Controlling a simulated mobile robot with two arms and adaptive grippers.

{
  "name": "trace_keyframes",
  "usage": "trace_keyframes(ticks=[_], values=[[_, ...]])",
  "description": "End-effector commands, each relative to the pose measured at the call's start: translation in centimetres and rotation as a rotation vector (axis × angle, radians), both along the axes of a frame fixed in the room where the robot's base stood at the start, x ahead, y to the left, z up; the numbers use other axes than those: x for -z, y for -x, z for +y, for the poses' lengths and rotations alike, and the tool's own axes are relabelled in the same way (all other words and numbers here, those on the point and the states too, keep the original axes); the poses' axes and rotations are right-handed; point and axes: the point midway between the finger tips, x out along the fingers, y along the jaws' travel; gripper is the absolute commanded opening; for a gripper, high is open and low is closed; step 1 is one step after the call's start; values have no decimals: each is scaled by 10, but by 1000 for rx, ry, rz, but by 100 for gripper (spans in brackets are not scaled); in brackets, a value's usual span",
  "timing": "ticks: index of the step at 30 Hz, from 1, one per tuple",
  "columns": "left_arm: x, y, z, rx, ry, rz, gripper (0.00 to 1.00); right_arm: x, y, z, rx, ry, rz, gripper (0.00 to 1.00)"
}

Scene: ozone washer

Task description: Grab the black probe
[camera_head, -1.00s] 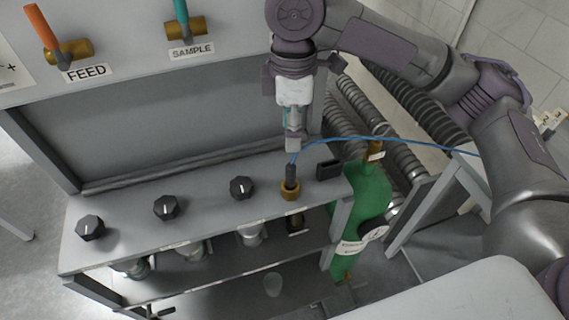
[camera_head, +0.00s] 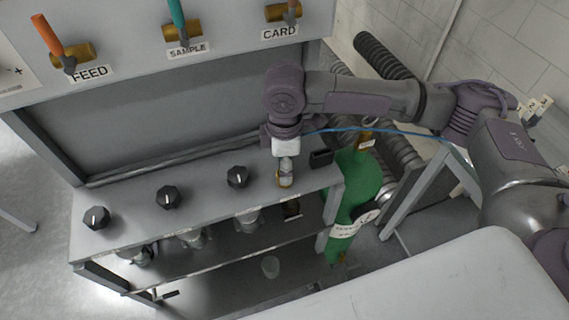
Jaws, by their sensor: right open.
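My right gripper (camera_head: 285,180) points down over the brass-coloured holder (camera_head: 284,186) on the grey shelf, and its jaws are open. In the earlier frame the black probe stands upright in this holder; now my gripper hides it. The blue cable (camera_head: 385,130), which ran to the top of the probe, shows to the right of the gripper and passes behind my wrist. I cannot tell whether the fingers touch the probe. My left gripper is not in view.
Black knobs (camera_head: 168,196) line the shelf to the left of the holder. A green cylinder (camera_head: 358,182) stands right of the shelf.

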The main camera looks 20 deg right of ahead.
Motion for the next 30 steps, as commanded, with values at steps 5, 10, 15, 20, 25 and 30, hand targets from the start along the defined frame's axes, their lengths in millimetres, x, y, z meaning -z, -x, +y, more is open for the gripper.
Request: trace_keyframes(ticks=[5,10,15,20,25,30], values=[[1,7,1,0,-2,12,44,1,0,0,0,0,0,51],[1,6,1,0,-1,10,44,0,0,0,0,0,0,26],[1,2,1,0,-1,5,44,0,0,0,0,0,0,0],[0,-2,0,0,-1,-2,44,0,0,0,0,0,0,0],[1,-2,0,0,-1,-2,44,-1,0,0,0,0,0,0],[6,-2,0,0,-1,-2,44,-9,-1,0,1,-2,-1,0]])
